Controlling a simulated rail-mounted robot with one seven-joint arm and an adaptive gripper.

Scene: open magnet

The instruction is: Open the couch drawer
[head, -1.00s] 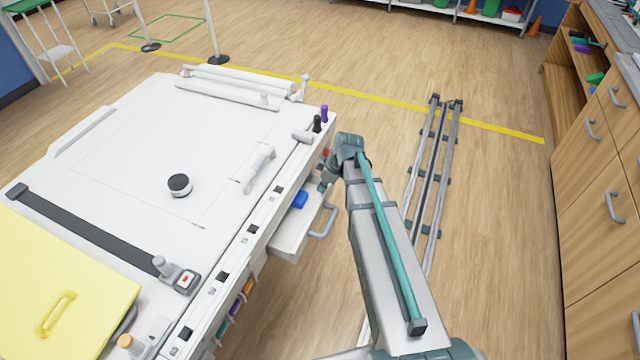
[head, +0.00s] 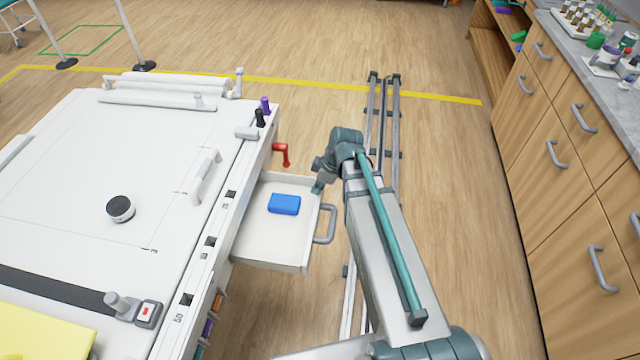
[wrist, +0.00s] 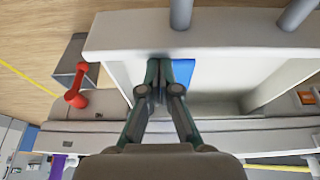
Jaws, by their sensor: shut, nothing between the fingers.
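The white couch drawer (head: 262,243) stands well out from the right side of the white couch (head: 80,170), its inside showing in the head view. A grey loop handle (head: 326,224) is on its front panel. A blue box (head: 284,204) lies inside. My gripper (head: 317,188) is at the drawer's far front corner, partly hidden by my wrist. In the wrist view my gripper's fingers (wrist: 158,75) are together and empty, over the drawer beside the blue box (wrist: 182,72), close to the inner side of the front panel (wrist: 215,32). Whether they touch the panel is unclear.
A red crank (head: 283,153) sticks out of the couch side just beyond the drawer. Floor rails (head: 384,110) run to the right of the drawer. Wooden cabinets (head: 545,150) line the right side. Open floor lies between rails and cabinets.

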